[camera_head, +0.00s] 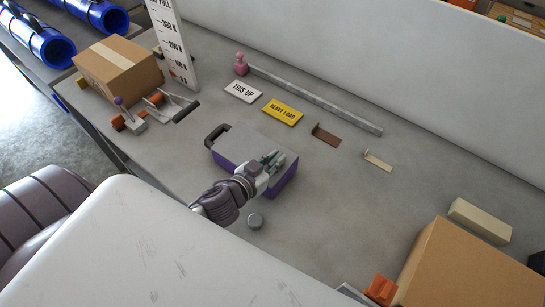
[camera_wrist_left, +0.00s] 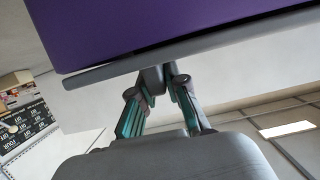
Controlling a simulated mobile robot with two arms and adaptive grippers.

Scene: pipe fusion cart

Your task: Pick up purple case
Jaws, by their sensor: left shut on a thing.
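The purple case (camera_head: 236,146) has a grey top, purple sides and a black handle at its far left end. It appears in the middle of the grey worktop in the head view; I cannot tell whether it is clear of the surface. My left gripper (camera_head: 272,160) is at its near right side, covering part of the top and side. In the left wrist view, the purple face (camera_wrist_left: 170,25) and grey rim fill the top. The fingers of my left gripper (camera_wrist_left: 155,80) close on a small dark part at that rim. My right gripper is not in view.
A small grey round piece (camera_head: 255,220) lies in front of the case. Behind are a white sign (camera_head: 244,91), a yellow sign (camera_head: 283,111), a brown bracket (camera_head: 326,135) and a long grey bar (camera_head: 315,98). Cardboard boxes stand at left (camera_head: 118,70) and right (camera_head: 470,265).

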